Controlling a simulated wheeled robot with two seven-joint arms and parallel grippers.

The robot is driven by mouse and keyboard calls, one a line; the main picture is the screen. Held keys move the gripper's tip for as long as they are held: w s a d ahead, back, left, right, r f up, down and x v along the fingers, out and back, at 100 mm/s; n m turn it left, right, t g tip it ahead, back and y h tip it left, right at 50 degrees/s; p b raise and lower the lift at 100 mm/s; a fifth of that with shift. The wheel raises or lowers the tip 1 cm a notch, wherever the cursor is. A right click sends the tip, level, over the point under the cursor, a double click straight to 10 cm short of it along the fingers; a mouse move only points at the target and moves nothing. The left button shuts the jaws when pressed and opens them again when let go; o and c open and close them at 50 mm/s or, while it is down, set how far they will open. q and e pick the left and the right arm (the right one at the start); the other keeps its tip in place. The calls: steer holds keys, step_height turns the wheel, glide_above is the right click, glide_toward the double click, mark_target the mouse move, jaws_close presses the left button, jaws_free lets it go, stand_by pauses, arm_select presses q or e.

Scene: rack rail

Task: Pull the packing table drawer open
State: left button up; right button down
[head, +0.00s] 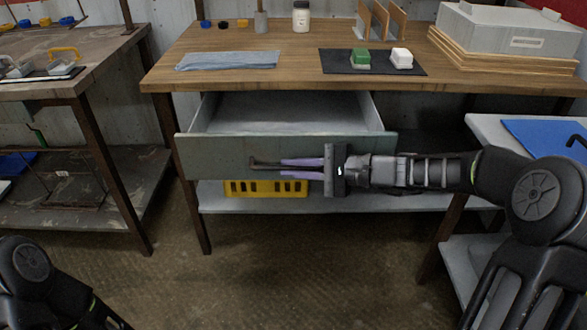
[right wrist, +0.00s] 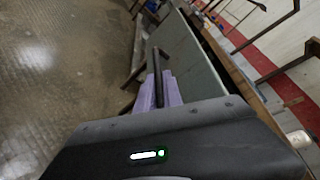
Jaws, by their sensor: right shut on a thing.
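The packing table drawer (head: 230,152) is a grey drawer under the wooden packing table (head: 300,52). It stands partly pulled out, and its empty inside shows behind the front panel. My right gripper (head: 282,162) lies across the drawer front from the right, its purple fingers shut on the dark drawer handle (head: 258,163). In the right wrist view the fingers (right wrist: 157,93) close around the dark bar beside the grey drawer front (right wrist: 190,55). My left arm shows only in part at the lower left of the head view; its gripper is out of view.
A yellow crate (head: 265,188) stands on the lower shelf (head: 340,203) below the drawer. The tabletop holds a blue cloth (head: 228,60), a black mat (head: 335,68) and stacked boards (head: 500,52). A side table (head: 480,125) stands at right. The floor in front is clear.

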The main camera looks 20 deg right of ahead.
steer(key=shift+d, duration=0.1)
steer(key=c, duration=1.8)
jaws_free()
steer(key=shift+o, duration=0.2)
steer(key=p+v, duration=0.1)
steer(key=v, duration=0.6)
steer(key=shift+s+d, duration=0.15)
steer(key=shift+d, duration=0.15)
steer(key=shift+f, duration=0.1)
